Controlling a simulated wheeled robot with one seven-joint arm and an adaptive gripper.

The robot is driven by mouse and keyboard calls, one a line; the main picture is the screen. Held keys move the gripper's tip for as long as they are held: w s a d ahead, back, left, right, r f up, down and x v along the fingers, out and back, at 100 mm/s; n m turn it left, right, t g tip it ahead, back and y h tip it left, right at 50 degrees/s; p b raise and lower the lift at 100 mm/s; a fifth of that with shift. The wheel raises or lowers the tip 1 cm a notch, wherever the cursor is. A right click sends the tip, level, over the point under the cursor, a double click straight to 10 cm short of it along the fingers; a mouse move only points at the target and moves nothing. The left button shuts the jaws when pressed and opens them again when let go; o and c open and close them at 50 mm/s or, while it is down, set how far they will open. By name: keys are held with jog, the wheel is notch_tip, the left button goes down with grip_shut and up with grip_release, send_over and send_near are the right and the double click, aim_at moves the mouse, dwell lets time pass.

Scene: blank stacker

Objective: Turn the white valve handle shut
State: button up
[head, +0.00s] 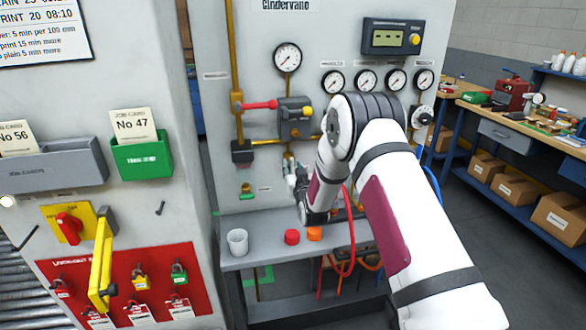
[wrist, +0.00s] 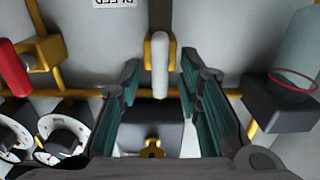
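The white valve handle (wrist: 160,68) shows in the wrist view as a short pale bar on a brass-yellow fitting. It lies between the two fingers of my gripper (wrist: 159,84), with a visible gap on each side. My gripper is open and its dark green finger pads do not appear to touch the handle. In the head view my gripper (head: 302,190) is low at the front of the grey panel, partly behind my own arm. I cannot clearly make out the white handle there.
A red lever (head: 260,105) on brass pipe sits up and left on the panel (head: 262,60), near several gauges. Below, a shelf holds a white cup (head: 237,242), a red cap (head: 291,237) and an orange cap (head: 314,234). Red and blue hoses hang near my arm.

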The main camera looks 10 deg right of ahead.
jog(key=shift+w, duration=0.15)
grip_shut()
jog(key=shift+m, duration=0.3)
jog(key=shift+d+f+m+b, duration=0.1)
jog(key=shift+m+b, duration=0.2)
jog(key=shift+m, duration=2.6)
jog(key=shift+d+f+m+b, duration=0.15)
jog(key=shift+m+b, duration=0.15)
jog(key=shift+m, duration=2.6)
jog(key=shift+d+f+m+b, duration=0.1)
jog(key=shift+m+b, duration=0.2)
jog(key=shift+m, duration=2.6)
